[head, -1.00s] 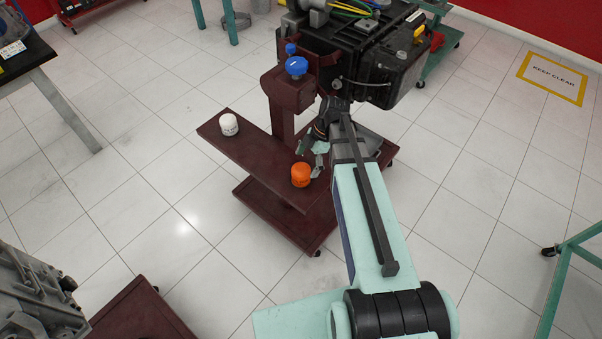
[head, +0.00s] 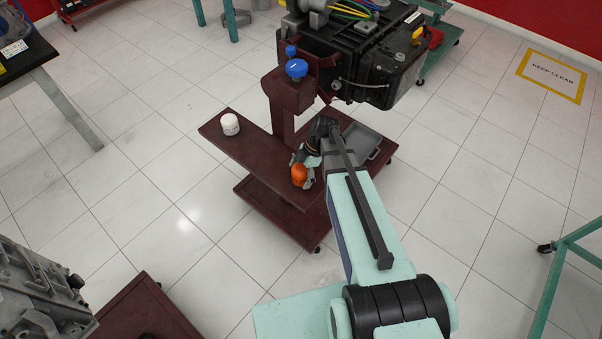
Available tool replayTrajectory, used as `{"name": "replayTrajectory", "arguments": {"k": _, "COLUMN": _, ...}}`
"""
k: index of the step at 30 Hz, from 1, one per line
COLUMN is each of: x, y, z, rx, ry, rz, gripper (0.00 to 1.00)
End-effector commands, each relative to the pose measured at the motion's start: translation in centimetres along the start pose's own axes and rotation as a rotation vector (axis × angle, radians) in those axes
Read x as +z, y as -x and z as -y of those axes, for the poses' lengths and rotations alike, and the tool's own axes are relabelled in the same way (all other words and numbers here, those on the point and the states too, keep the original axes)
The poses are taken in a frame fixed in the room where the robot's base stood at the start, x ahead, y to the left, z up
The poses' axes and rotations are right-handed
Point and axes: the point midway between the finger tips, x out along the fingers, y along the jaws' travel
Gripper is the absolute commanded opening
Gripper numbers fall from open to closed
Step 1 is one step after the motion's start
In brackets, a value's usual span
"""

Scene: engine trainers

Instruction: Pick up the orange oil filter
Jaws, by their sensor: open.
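The orange oil filter (head: 299,175) stands upright near the front right end of the dark red shelf (head: 248,150) of the engine stand. My gripper (head: 303,171) is at the filter, with pale fingers showing at its far side and right side. The fingers are open, around or close beside the filter. I cannot tell whether they touch it. Part of the filter's top is covered by the gripper.
A white filter (head: 229,124) stands on the same shelf, to the left. The black engine (head: 350,55) and the stand's post with a blue cap (head: 296,68) rise behind my gripper. A grey tray (head: 366,142) lies to the right.

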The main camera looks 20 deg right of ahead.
Motion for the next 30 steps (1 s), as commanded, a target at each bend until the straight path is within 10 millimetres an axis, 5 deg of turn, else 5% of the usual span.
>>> {"name": "replayTrajectory", "arguments": {"k": 5, "x": 0.0, "y": 0.0, "z": 0.0, "rx": 0.000, "ry": 0.000, "rz": 0.000, "gripper": 0.94}}
{"name": "replayTrajectory", "arguments": {"k": 11, "x": 0.0, "y": 0.0, "z": 0.0, "rx": 0.000, "ry": 0.000, "rz": 0.000, "gripper": 0.23}}
{"name": "replayTrajectory", "arguments": {"k": 30, "x": -0.5, "y": 1.2, "z": 0.0, "rx": 0.002, "ry": 0.001, "rz": 0.000, "gripper": 0.23}}
